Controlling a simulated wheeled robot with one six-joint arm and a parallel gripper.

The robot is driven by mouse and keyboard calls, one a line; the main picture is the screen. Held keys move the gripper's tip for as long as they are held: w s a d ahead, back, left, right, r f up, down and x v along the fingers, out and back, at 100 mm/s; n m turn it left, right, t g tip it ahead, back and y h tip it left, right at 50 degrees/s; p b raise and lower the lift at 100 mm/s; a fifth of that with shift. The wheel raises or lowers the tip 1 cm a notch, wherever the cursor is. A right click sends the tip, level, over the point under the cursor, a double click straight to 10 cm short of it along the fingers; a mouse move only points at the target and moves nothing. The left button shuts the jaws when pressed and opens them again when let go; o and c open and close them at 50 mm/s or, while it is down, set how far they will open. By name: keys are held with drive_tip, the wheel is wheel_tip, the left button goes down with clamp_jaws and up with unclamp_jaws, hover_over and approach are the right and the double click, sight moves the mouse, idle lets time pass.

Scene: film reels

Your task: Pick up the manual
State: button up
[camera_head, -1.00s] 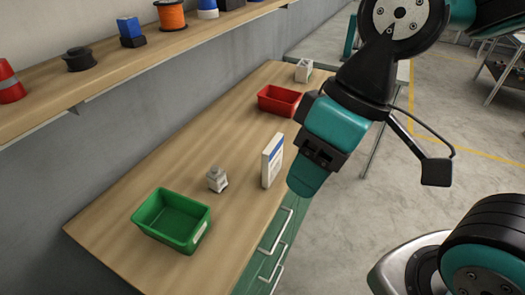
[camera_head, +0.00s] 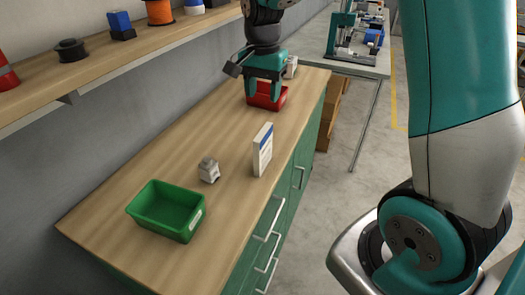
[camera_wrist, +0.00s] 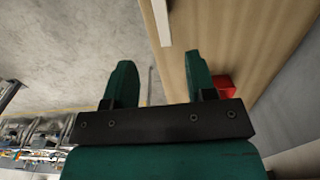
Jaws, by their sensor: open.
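The manual (camera_head: 263,150) is a thin white box-like booklet with a blue band. It stands upright on the wooden bench top near the front edge. In the wrist view a white strip at the top (camera_wrist: 162,22) looks like part of it. My gripper (camera_head: 264,90) is open and empty, with teal fingers pointing down. It is beyond the manual, toward the far end of the bench, and appears in front of the red bin (camera_head: 268,101). In the wrist view both fingers (camera_wrist: 155,85) are spread with nothing between them.
A green bin (camera_head: 168,209) and a small grey object (camera_head: 209,170) stand left of the manual. A shelf (camera_head: 125,52) with spools runs along the wall. Another small pale object (camera_head: 291,67) is behind the red bin.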

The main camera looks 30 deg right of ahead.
sight(263, 134)
wheel_tip(263, 134, down, 10)
drive_tip(key=shift+a+f+p, duration=0.1)
drive_tip(key=shift+f+p, duration=0.15)
drive_tip(key=shift+p, duration=0.75)
drive_tip(key=shift+w+d+f+p, duration=0.15)
drive_tip(key=shift+f+p, duration=0.4)
drive_tip(key=shift+f, duration=0.8)
drive_tip(key=shift+w+d+f+p, duration=0.15)
drive_tip(key=shift+f+p, duration=0.4)
drive_tip(key=shift+f, duration=0.8)
drive_tip(key=shift+c, duration=0.2)
clamp_jaws()
